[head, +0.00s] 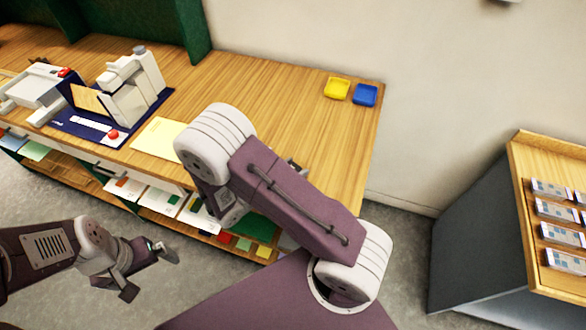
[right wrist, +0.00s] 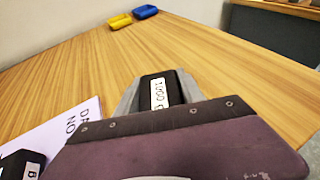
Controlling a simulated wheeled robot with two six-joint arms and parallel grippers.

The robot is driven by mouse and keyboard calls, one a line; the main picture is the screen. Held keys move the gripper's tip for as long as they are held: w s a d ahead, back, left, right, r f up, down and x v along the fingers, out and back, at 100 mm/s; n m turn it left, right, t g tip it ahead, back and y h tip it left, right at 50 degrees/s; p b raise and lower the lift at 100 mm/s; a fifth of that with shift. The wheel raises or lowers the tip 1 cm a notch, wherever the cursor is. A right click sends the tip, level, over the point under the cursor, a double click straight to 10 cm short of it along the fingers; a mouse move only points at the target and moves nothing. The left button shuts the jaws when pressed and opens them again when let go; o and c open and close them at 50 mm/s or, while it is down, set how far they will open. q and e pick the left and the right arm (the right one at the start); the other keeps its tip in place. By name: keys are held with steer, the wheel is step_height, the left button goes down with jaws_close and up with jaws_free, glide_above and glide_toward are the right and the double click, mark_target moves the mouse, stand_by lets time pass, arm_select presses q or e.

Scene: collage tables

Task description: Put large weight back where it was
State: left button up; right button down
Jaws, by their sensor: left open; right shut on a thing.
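The large weight (right wrist: 174,90) is a black block with a white label that seems to read "1000 g". In the right wrist view it sits between the grey fingers of my right gripper (right wrist: 157,92), which is shut on it over the wooden table (right wrist: 230,75). I cannot tell whether its underside touches the table. In the head view my right arm hides the weight and most of that gripper. My left gripper (head: 148,272) is open and empty, low at the left, in front of the table. A second black block with a white label (right wrist: 22,166) is partly visible at the lower left of the wrist view.
A yellow tray (head: 337,88) and a blue tray (head: 365,95) stand at the table's far right corner. A printed sheet (right wrist: 62,132) lies left of my right gripper. A white device (head: 132,88) stands on a blue mat. A separate stand (head: 555,150) holds several cards. The right tabletop is mostly clear.

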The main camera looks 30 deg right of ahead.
steer(key=shift+f, duration=0.1)
steer(key=c, duration=0.7)
jaws_free()
steer(key=shift+a+r, duration=0.2)
steer(key=shift+r, duration=0.05)
steer(key=v, duration=1.1)
steer(key=shift+s+a+r, duration=0.2)
steer(key=shift+a, duration=0.1)
